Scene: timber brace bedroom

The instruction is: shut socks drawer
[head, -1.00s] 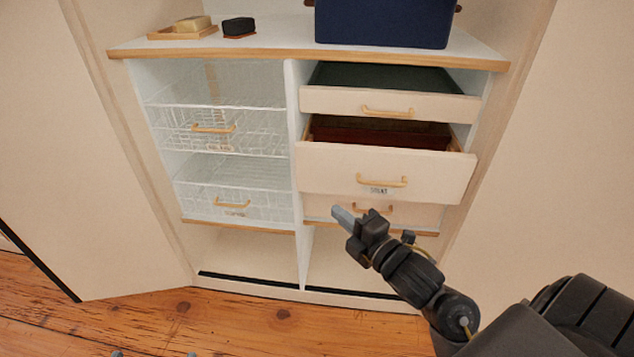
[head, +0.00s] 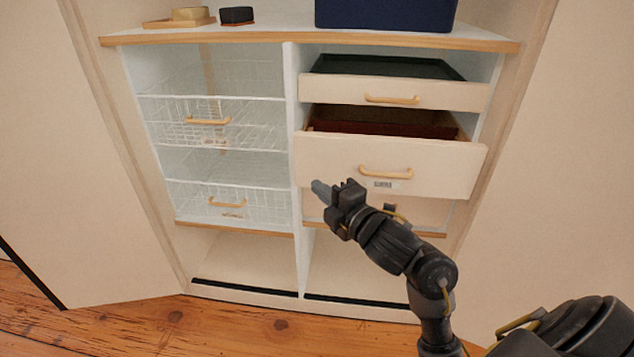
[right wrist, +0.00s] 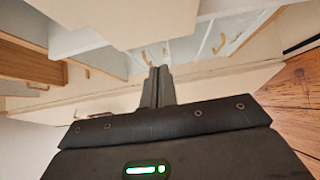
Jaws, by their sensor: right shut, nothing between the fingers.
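The right half of the wardrobe holds a column of cream drawers with wooden handles. The middle drawer (head: 340,163) stands pulled out well past the others, with a small label under its handle that I cannot read. The top drawer (head: 340,91) is also partly out. The bottom drawer (head: 433,212) is mostly hidden behind the middle drawer and my right arm. My right gripper (head: 319,190) is shut and empty, near the lower left corner of the middle drawer's front; I cannot tell whether it touches. Its fingers also show in the right wrist view (right wrist: 158,85). My left gripper is out of view.
White wire baskets (head: 215,125) fill the left half beside a white divider (head: 292,130). A dark blue box (head: 385,14) and small items on trays (head: 180,22) stand on top. Open doors (head: 60,150) flank the wardrobe. Wood floor (head: 230,325) lies in front.

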